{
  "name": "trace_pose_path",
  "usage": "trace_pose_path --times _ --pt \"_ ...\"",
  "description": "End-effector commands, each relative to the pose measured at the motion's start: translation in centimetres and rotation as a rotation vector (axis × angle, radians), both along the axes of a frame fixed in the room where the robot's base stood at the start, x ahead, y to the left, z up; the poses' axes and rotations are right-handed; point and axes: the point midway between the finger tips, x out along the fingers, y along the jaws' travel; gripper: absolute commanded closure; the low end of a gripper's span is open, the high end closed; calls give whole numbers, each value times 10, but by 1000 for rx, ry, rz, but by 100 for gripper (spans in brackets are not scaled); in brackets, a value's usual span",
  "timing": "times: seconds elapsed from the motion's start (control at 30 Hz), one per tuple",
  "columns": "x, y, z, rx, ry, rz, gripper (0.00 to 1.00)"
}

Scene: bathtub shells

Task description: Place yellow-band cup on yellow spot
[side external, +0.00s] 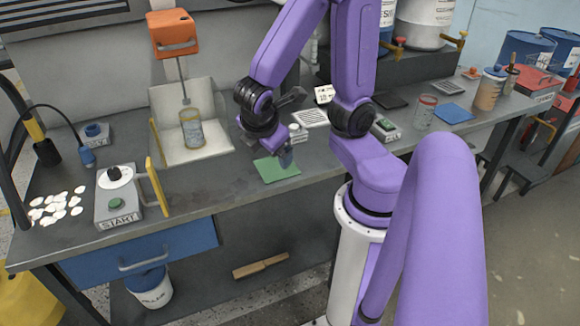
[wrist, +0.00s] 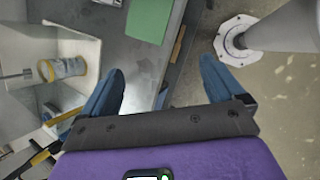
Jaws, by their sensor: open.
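The yellow-band cup (side external: 192,131) is a clear cup with yellowish edging. It stands upright in the white open-sided booth, below the orange mixer's rod. It also shows in the wrist view (wrist: 68,68), at the left. My gripper (side external: 284,157) is above the green mat, to the right of the booth and apart from the cup. In the wrist view my gripper (wrist: 160,85) has its blue fingers spread wide with nothing between them. I cannot make out a separate yellow spot in either view.
The orange mixer (side external: 173,34) hangs over the booth (side external: 206,153). The green mat (side external: 276,169) lies near the bench front. A START box (side external: 118,199) and white shells (side external: 58,205) are at left. A red-band cup (side external: 425,111) and blue mat (side external: 454,113) are at right.

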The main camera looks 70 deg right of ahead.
Motion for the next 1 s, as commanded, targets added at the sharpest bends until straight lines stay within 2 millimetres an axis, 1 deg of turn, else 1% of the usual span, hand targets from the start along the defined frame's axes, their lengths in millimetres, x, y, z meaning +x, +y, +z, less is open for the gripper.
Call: trace_pose_path --times 0.03,0.1,0.2,0.33,0.47,1.0 --pt "-15 15 3 110 7 -14 5" --pt "-34 34 6 246 30 -36 5" --pt "-57 56 13 403 61 -59 5" --pt "-74 72 20 522 93 -81 5" --pt "-80 78 22 560 104 -87 5" --pt "-80 78 22 557 105 -89 5"
